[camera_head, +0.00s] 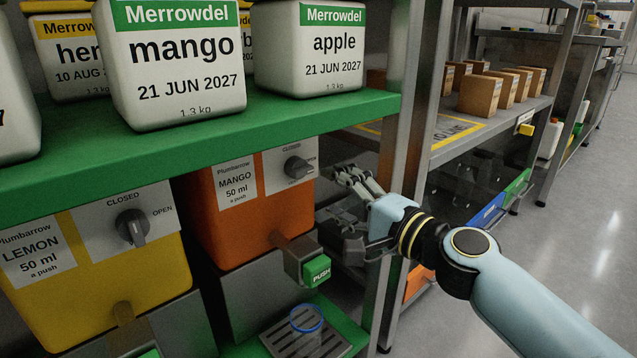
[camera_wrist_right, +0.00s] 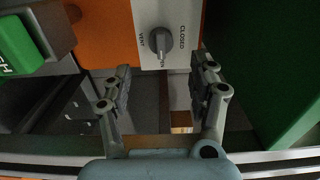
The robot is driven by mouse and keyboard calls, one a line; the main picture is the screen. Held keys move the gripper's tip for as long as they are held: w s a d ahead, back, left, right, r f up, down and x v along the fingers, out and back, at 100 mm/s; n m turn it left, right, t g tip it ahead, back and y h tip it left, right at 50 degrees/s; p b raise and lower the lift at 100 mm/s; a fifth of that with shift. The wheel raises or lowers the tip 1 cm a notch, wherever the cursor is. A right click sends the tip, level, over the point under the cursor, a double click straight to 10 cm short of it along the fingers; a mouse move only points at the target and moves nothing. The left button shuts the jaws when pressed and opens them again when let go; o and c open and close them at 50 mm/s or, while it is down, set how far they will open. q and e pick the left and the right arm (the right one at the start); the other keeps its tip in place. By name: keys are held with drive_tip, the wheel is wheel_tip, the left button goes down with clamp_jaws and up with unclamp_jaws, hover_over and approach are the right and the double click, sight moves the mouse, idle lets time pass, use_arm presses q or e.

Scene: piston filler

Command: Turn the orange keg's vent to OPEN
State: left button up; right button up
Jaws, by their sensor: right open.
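The orange keg (camera_head: 240,215), labelled Plumbarrow MANGO 50 ml, stands under the green shelf. Its grey vent knob (camera_head: 297,167) sits on a white plate with CLOSED above it. The knob's bar lies roughly sideways, its end toward the right, where OPEN is mostly covered. In the wrist view the vent knob (camera_wrist_right: 161,42) points down over the OPEN lettering, with CLOSED to its right and VENT to its left. My right gripper (camera_head: 345,208) is open and empty, right of the keg. In the wrist view the right gripper (camera_wrist_right: 161,82) has its fingers apart, clear of the knob. My left gripper is out of view.
A yellow lemon keg (camera_head: 150,275) stands to the left, its knob upright. A green PUSH button (camera_head: 316,270) juts out below the orange keg, above a glass (camera_head: 307,322). The green shelf (camera_head: 330,107) holds mango and apple tubs. A metal post (camera_head: 400,150) stands beside my gripper.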

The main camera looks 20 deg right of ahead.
drive_tip(key=shift+v, duration=0.9)
